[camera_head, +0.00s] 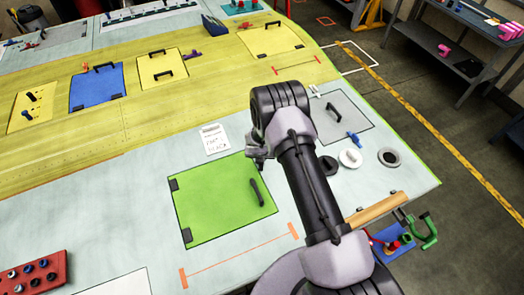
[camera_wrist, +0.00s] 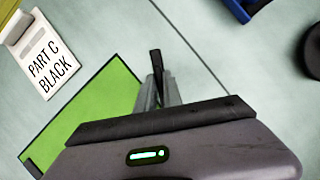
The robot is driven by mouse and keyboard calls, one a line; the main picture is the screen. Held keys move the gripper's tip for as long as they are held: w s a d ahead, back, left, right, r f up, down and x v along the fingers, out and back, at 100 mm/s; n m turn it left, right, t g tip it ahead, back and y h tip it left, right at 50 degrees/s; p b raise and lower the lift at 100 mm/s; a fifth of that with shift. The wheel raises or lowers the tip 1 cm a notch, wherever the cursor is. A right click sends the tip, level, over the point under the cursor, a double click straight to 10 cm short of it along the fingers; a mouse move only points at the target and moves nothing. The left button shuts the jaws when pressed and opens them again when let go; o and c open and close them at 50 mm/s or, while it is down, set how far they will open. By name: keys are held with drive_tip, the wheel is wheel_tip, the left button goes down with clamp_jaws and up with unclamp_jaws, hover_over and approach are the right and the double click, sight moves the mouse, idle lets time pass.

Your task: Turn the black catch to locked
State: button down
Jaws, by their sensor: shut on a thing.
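The black catch (camera_wrist: 156,62) shows in the wrist view as a short dark bar beyond my fingertips, beside the corner of the green panel. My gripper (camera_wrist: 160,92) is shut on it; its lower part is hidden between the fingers. The bar points toward the top of that view, and I cannot tell whether it is locked. In the head view my gripper (camera_head: 257,160) is at the top right corner of the green panel (camera_head: 215,205), and my arm and gripper hide the catch. A white card reading PART C BLACK (camera_wrist: 45,62) lies beside the panel.
The green panel has a black handle (camera_head: 256,192) near its right side. Right of my arm are a grey panel (camera_head: 343,118), a blue catch (camera_head: 354,139), a white round piece (camera_head: 350,158) and a black round piece (camera_head: 327,165). A red tray (camera_head: 32,279) sits at lower left.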

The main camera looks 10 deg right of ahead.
drive_tip(key=m, duration=0.1)
drive_tip(key=m+h, duration=0.1)
drive_tip(key=shift+w+a+m, duration=0.15)
drive_tip(key=shift+m, duration=0.25)
drive_tip(key=m+b, duration=0.1)
drive_tip(key=m+g+h+b, duration=0.1)
drive_tip(key=b, duration=0.1)
drive_tip(key=shift+w+a+f+m, duration=0.1)
drive_tip(key=shift+f+m, duration=0.15)
drive_tip(key=shift+m, duration=0.15)
drive_tip(key=m+g+h+b, duration=0.1)
drive_tip(key=m+b, duration=0.3)
drive_tip(key=b, duration=0.1)
drive_tip(key=shift+w+a, duration=0.1)
drive_tip(key=m+b, duration=0.1)
drive_tip(key=m+g+b, duration=0.1)
drive_tip(key=b, duration=0.1)
drive_tip(key=shift+r+m, duration=0.2)
drive_tip(key=shift+m, duration=0.1)
drive_tip(key=shift+b, duration=0.35)
drive_tip(key=c, duration=1.5)
unclamp_jaws()
drive_tip(key=shift+r, duration=0.15)
